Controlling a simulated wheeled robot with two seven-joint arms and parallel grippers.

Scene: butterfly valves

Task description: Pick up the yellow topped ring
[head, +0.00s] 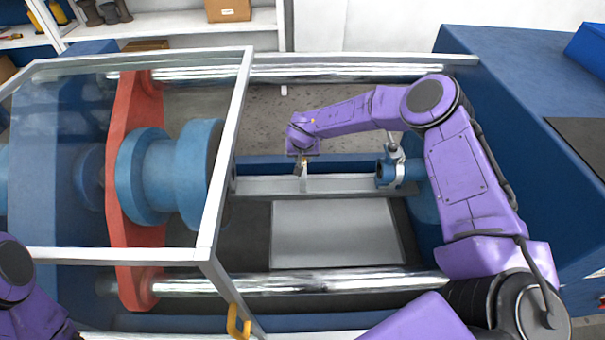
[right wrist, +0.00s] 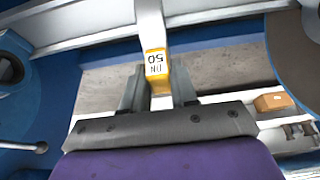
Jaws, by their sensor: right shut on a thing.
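The yellow top (right wrist: 155,64) of the ring, marked "DN 50", is between the fingers of my right gripper (right wrist: 157,92) in the right wrist view. The gripper is shut on it. A pale narrow strip (right wrist: 152,22) runs on from the yellow top, and I cannot tell how much of it is the ring seen edge-on. In the head view my right gripper (head: 303,164) points down over the pale rail (head: 340,184) in the middle of the machine. The ring is too small there to make out well. My left gripper is out of view; only part of that arm shows at the lower left.
A blue valve with a lever (head: 400,170) stands to the right of my right gripper. A large blue flange (head: 200,175) and red plate (head: 128,190) are at the left, behind a framed clear guard (head: 232,130). Shiny bars (head: 300,284) run along front and back.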

